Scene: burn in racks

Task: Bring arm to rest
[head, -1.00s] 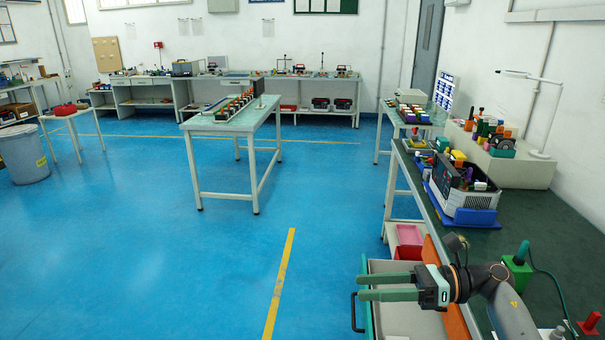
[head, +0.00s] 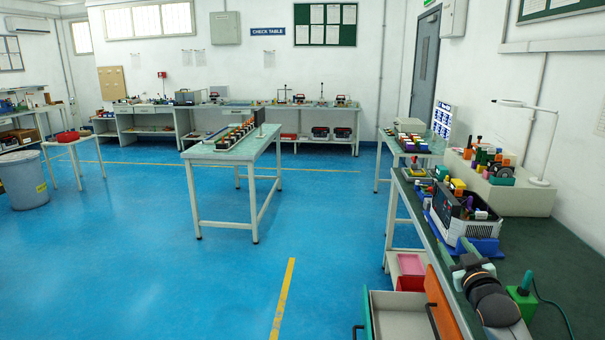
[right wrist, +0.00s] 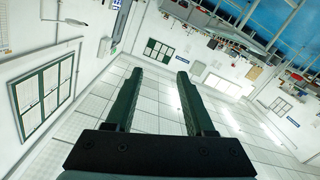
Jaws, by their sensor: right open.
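My right arm comes in at the lower right of the head view, over the green-topped workbench (head: 545,240). Its gripper (head: 470,264) is seen foreshortened and small there, beside the bench's left edge. In the right wrist view the two dark green fingers (right wrist: 157,78) stand well apart with nothing between them. Beyond them that view shows the tiled ceiling and tilted walls, so the gripper points upward. My left gripper is not in view.
A machine on a blue tray (head: 482,245) stands on the bench close beyond my right arm. A green block with a cable (head: 521,300) is just right of it. An open drawer (head: 397,325) sticks out to the left. Blue floor (head: 130,270) is clear.

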